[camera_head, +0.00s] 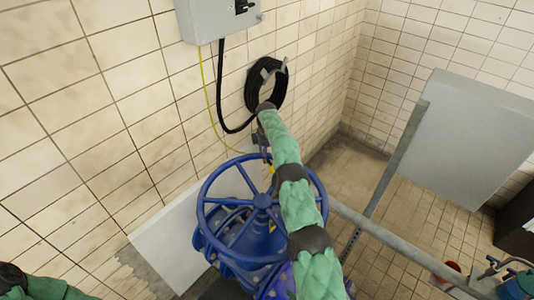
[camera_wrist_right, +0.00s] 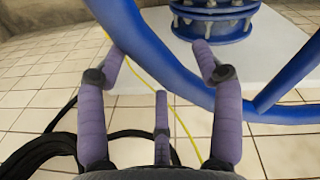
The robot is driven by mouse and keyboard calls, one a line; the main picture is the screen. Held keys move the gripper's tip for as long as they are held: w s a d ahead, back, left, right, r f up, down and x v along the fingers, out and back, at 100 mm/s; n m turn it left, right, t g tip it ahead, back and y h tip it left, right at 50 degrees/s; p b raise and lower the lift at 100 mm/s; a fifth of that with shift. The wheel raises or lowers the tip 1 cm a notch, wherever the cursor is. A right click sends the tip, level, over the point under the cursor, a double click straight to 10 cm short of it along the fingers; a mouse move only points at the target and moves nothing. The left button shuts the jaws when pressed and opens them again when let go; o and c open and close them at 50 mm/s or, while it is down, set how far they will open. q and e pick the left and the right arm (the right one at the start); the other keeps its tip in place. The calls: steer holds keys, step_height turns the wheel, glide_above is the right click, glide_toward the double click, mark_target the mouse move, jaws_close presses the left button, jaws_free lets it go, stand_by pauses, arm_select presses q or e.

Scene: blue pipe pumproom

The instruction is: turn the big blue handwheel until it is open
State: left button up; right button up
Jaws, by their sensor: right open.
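The big blue handwheel (camera_head: 208,200) is a spoked ring on a blue valve, in the middle of the head view. My right arm crosses over it and hides part of its right side. My right gripper (camera_head: 264,148) is small and partly hidden at the far side of the rim. In the right wrist view its purple fingers (camera_wrist_right: 158,58) are spread, with nothing clamped between them. The blue rim (camera_wrist_right: 185,78) runs across close to the fingertips; I cannot tell whether they touch it. My left gripper is out of view; only part of my left arm shows at bottom left.
A tiled wall with a grey box (camera_head: 215,18) and a coiled black hose (camera_head: 279,92) stands behind the wheel. A grey pipe (camera_head: 390,238) runs off to the right. A grey panel (camera_head: 455,135) stands at the right, with open tiled floor before it.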

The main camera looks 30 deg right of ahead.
steer(key=shift+s+a+r, duration=0.1)
steer(key=shift+r, duration=1.8)
steer(key=shift+s+a+r, duration=0.1)
steer(key=shift+r, duration=1.75)
steer(key=shift+w+d+r+p, duration=0.1)
steer(key=shift+d+r+p, duration=0.15)
steer(key=shift+p, duration=0.35)
steer(key=r+h+p, duration=0.1)
steer(key=p, duration=0.2)
steer(key=s+m+t+h+p, duration=0.1)
steer(key=h+p, duration=0.1)
steer(key=p, duration=0.1)
steer(key=shift+d+r, duration=0.35)
steer(key=shift+d, duration=0.05)
steer(key=s+a+t+p, duration=0.2)
steer(key=s+a+p, duration=0.1)
steer(key=a+p, duration=0.15)
steer(key=shift+n, duration=0.4)
steer(key=p+x, duration=0.1)
steer(key=x, duration=0.9)
steer(key=shift+w+f, duration=0.25)
steer(key=shift+w, duration=0.05)
